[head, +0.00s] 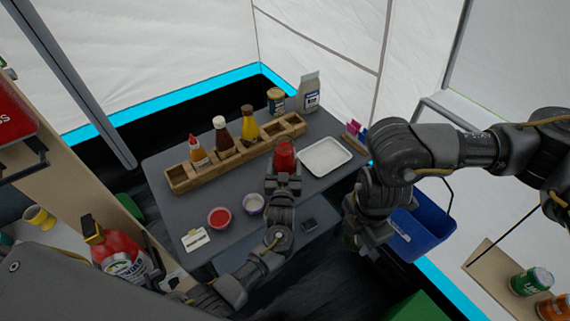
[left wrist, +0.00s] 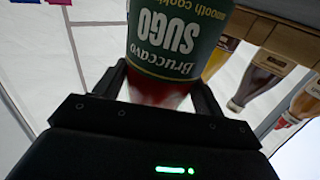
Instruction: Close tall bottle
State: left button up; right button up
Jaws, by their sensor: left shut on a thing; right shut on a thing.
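My left gripper (head: 285,176) reaches over the table (head: 330,205) and is shut on a red bottle (head: 285,153). My right gripper (head: 372,243) hangs low to the right of the table, beside the blue bin, apart from the bottle. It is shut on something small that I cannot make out. No separate cap is clearly visible.
A wooden rack (head: 225,157) with sauce bottles stands behind the left gripper. A white tray (head: 325,157) is right of the bottle. A red bowl (head: 219,217) and a pale bowl (head: 253,204) sit left. The blue bin (head: 422,235) is at the right.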

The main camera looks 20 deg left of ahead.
aim_at(285, 147)
pick_arm(q)
jog(key=c, duration=0.9)
jog(key=shift+w+r, duration=0.1)
jog(key=shift+r, duration=0.05)
jog(key=shift+c, duration=0.3)
jog(key=shift+r, duration=0.15)
jog(key=shift+r, duration=0.45)
jog(key=shift+r+b, duration=0.4)
jog(key=shift+r, duration=3.9)
pick_arm(e)
jog(key=shift+f, duration=0.4)
pick_arm(q)
jog(key=shift+r, duration=0.1)
